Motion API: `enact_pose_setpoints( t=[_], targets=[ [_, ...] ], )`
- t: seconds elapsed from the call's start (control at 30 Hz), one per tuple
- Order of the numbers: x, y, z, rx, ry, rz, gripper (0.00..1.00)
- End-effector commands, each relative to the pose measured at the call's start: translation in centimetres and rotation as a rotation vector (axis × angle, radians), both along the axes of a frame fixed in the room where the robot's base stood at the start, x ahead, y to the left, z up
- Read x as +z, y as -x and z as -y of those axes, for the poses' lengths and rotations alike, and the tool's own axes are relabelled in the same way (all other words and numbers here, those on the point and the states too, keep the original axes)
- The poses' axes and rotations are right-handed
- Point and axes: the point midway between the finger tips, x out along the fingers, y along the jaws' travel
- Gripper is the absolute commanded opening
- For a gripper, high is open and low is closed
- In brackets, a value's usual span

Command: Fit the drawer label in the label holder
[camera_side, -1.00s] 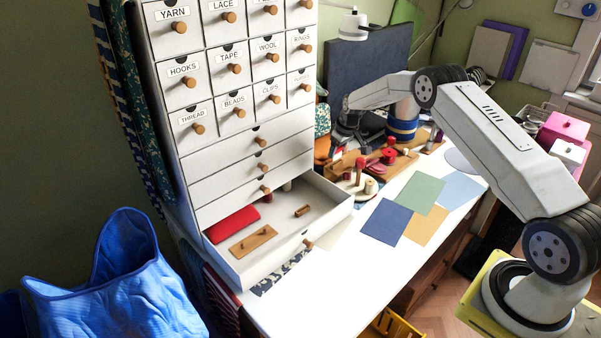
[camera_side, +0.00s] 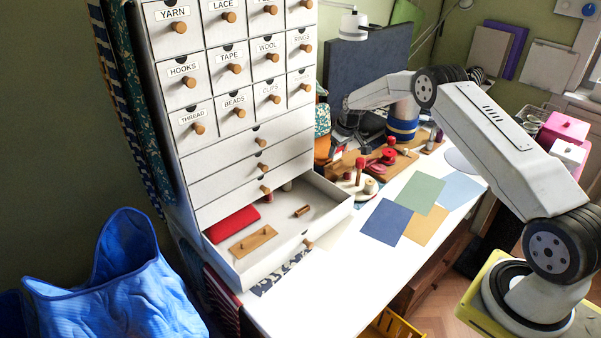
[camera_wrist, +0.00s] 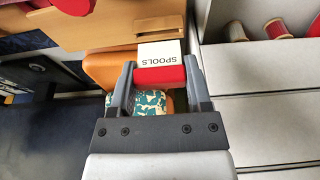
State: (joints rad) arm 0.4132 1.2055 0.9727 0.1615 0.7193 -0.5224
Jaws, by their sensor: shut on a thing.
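The drawer label is a white card (camera_wrist: 160,52) reading SPOOLS, upside down in the wrist view, with a red part (camera_wrist: 160,77) below it. My gripper (camera_wrist: 160,72) is shut on this label, with a grey finger on each side of the red part. In the side view my gripper (camera_side: 342,143) is to the right of the drawer cabinet (camera_side: 250,150), above the back of the white table. The label is too small to make out there. I cannot pick out an empty label holder. The bottom drawer (camera_side: 325,215) is open.
The open drawer holds a red roll (camera_side: 232,223), a wooden piece with pegs (camera_side: 252,243) and spools. A wooden board with red items (camera_side: 388,158) lies near my gripper. Coloured sheets (camera_side: 386,221) lie on the table.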

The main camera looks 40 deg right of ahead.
Motion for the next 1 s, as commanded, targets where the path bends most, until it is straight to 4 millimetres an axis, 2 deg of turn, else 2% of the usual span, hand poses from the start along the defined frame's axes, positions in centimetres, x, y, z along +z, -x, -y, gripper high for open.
enact_pose_setpoints(
  t=[1.0],
  targets=[
    [-1.3, 0.0, 0.0, 0.000, 0.000, 0.000, 0.09]
  ],
)
